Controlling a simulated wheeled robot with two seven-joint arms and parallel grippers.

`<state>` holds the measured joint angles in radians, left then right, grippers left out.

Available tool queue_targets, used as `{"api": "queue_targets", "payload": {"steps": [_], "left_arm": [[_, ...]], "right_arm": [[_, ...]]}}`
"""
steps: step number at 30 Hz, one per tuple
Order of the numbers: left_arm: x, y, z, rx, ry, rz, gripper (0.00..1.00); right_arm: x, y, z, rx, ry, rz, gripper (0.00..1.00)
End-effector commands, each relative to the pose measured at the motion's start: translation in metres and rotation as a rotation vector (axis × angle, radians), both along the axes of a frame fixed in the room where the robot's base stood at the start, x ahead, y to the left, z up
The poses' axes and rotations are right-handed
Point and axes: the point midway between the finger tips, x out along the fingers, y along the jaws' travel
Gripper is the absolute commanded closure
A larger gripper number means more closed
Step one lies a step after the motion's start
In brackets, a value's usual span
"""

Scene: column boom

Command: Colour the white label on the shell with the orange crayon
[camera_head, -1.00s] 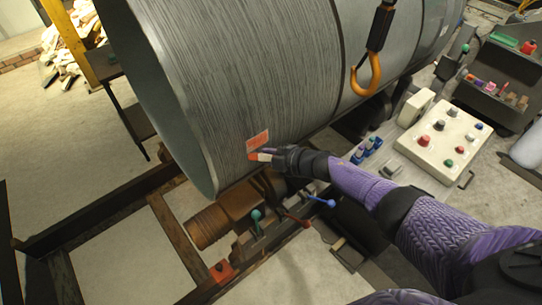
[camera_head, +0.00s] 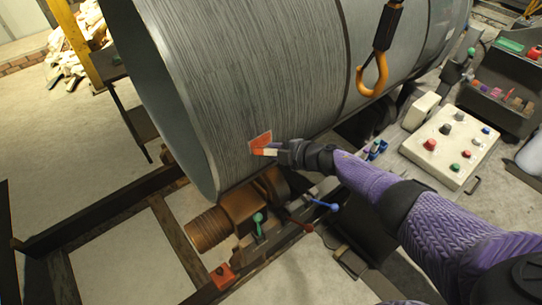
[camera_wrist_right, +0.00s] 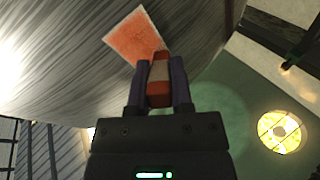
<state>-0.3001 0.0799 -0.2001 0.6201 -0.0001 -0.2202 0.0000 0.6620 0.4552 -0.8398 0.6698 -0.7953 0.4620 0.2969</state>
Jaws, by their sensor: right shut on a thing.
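The shell (camera_head: 230,70) is a large grey ribbed cylinder lying across the upper part of the head view. The label (camera_head: 262,139) on its lower side shows orange colouring over most of its face with a pale edge. It also shows in the right wrist view (camera_wrist_right: 131,36), orange with a whitish border. My right gripper (camera_head: 280,152) is shut on the orange crayon (camera_wrist_right: 159,80), which has a pale band. The crayon's tip (camera_head: 256,152) is at the label's lower edge; whether it touches is unclear. My left gripper is out of view.
An orange hook (camera_head: 371,76) hangs in front of the shell. A white control box (camera_head: 450,145) with coloured knobs stands at the right, below a dark rack (camera_head: 497,95) of small items. Levers with green (camera_head: 258,218) and blue (camera_head: 334,207) knobs stand below the shell.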

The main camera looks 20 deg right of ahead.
Motion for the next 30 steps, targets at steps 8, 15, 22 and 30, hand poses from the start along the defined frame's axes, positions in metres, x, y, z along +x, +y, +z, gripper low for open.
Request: {"api": "queue_targets", "payload": {"steps": [8, 15, 22, 30], "left_arm": [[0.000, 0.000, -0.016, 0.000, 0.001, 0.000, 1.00], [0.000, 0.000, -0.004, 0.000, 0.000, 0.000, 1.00], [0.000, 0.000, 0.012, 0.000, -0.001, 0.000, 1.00], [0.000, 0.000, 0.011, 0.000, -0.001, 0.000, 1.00]], "right_arm": [[0.007, -0.021, -0.001, 0.000, -0.001, 0.000, 1.00], [0.004, -0.010, 0.003, 0.002, 0.000, 0.001, 1.00], [-0.005, 0.016, 0.003, 0.003, 0.001, 0.001, 1.00], [-0.006, 0.017, 0.000, 0.001, 0.000, 0.000, 1.00]]}}
